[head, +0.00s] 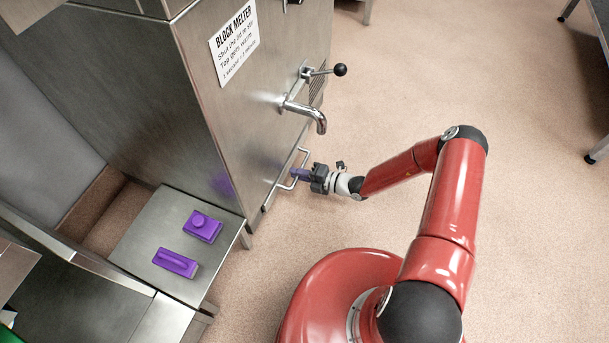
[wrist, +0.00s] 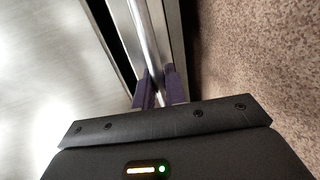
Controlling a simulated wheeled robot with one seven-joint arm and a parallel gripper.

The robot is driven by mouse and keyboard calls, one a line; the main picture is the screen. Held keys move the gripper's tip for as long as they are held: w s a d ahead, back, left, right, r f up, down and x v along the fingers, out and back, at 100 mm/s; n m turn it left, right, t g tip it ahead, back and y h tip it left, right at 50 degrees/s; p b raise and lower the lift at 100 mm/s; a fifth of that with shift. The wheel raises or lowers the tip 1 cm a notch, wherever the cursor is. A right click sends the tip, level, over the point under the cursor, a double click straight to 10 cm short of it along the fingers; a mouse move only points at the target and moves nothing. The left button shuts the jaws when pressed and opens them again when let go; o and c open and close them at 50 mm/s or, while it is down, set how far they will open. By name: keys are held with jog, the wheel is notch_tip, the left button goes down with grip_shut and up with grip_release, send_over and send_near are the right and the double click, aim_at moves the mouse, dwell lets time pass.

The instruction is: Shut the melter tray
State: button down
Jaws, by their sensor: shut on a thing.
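The block melter (head: 215,110) is a tall steel cabinet with a printed label. The melter tray (head: 267,196) is low on its front, and I can see little more than its narrow steel edge. A bar handle (head: 284,186) stands out from the tray. My gripper (head: 300,174) is shut on this handle, with its purple fingers on either side of the bar. In the wrist view the bar (wrist: 145,35) runs up from between the fingers (wrist: 158,88). A dark gap shows beside the steel edge there; I cannot tell how far the tray is out.
A spout (head: 308,112) and a black-knobbed lever (head: 325,71) stick out above the handle. A low steel table (head: 165,215) with two purple pieces (head: 203,226) (head: 176,262) stands at the left. The floor to the right is open.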

jog(key=shift+w+a, duration=0.15)
jog(key=c, duration=1.5)
grip_release()
jog(key=shift+a, duration=0.1)
jog(key=shift+c, duration=0.2)
jog(key=p+v, duration=0.1)
jog(key=v, duration=0.7)
